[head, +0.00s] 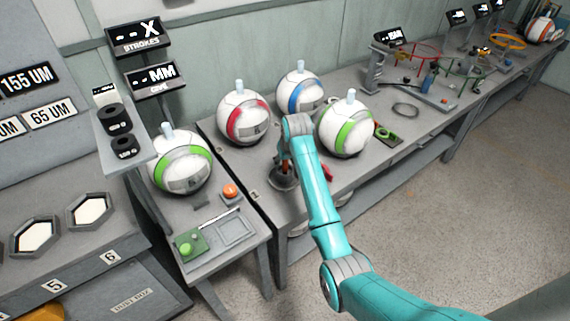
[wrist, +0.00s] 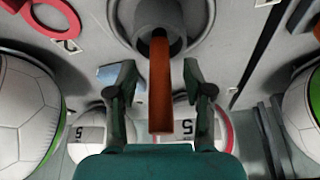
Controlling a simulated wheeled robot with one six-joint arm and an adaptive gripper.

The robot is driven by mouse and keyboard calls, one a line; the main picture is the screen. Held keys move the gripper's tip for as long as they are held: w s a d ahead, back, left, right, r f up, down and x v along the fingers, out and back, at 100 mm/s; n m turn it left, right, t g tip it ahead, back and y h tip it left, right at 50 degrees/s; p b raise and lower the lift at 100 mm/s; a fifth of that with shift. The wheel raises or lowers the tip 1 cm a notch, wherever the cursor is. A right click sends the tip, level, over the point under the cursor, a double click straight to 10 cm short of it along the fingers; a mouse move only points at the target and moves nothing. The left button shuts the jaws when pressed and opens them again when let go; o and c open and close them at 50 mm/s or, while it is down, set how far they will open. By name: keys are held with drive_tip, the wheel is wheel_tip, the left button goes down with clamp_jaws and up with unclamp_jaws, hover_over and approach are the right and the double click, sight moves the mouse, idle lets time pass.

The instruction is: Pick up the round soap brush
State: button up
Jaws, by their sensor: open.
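A brown-orange handle (wrist: 160,85) stands out of a round grey holder (wrist: 165,25) in the wrist view. I take it to be the soap brush; its brush end is hidden. My gripper (wrist: 160,92) is open, with a dark finger on either side of the handle and gaps between. In the head view, my gripper (head: 286,162) is over the round dark holder (head: 284,184) on the bench. My arm covers part of this area, and the handle is hard to make out there.
Balls with red (head: 243,117), blue (head: 300,90) and green (head: 346,127) bands stand around my gripper on the bench. Another green-banded ball (head: 181,163) sits on the left station. A small red object (head: 328,173) lies right of my arm. Floor (head: 470,210) at right is clear.

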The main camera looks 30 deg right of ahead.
drive_tip(key=shift+w+f, duration=0.1)
drive_tip(key=shift+f, duration=0.25)
drive_tip(key=shift+c, duration=0.2)
clamp_jaws()
wheel_tip(320, 180, up, 10)
drive_tip(key=shift+r, duration=0.1)
